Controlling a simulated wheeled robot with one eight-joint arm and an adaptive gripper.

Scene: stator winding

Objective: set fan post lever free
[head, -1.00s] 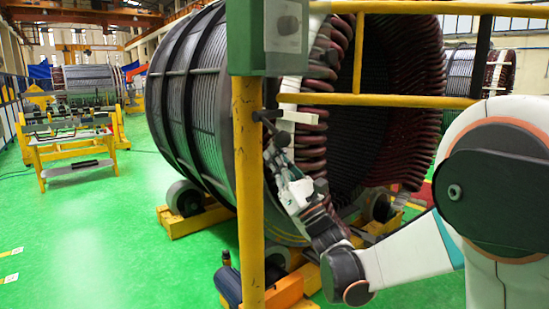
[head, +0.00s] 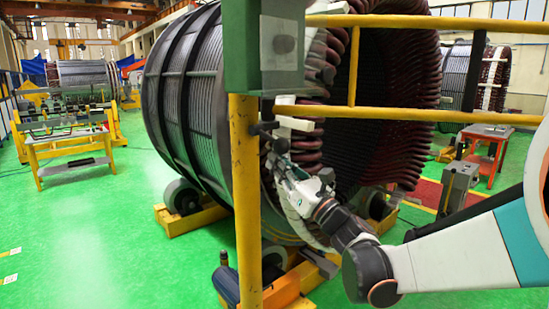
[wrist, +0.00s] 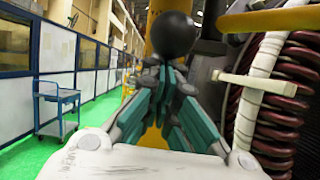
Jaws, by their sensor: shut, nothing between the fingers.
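The fan post is a yellow post (head: 245,205) with a green box (head: 250,45) on top in the head view. A small dark lever (head: 263,128) with a dark end sticks out of the post just below the box. In the wrist view a round black knob (wrist: 172,36) stands just beyond my fingertips and hides part of the post. My gripper (head: 277,146) is just below and right of the lever in the head view. In the wrist view my gripper (wrist: 168,72) has its teal fingers closed together and empty. I cannot tell whether the tips touch the knob.
A large stator (head: 185,85) with dark red coils (head: 400,110) stands behind the post. Yellow rails (head: 430,112) run right from the post. A red table (head: 487,133) stands at right. Green floor (head: 90,225) is open at left. A blue cart (wrist: 58,110) shows in the wrist view.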

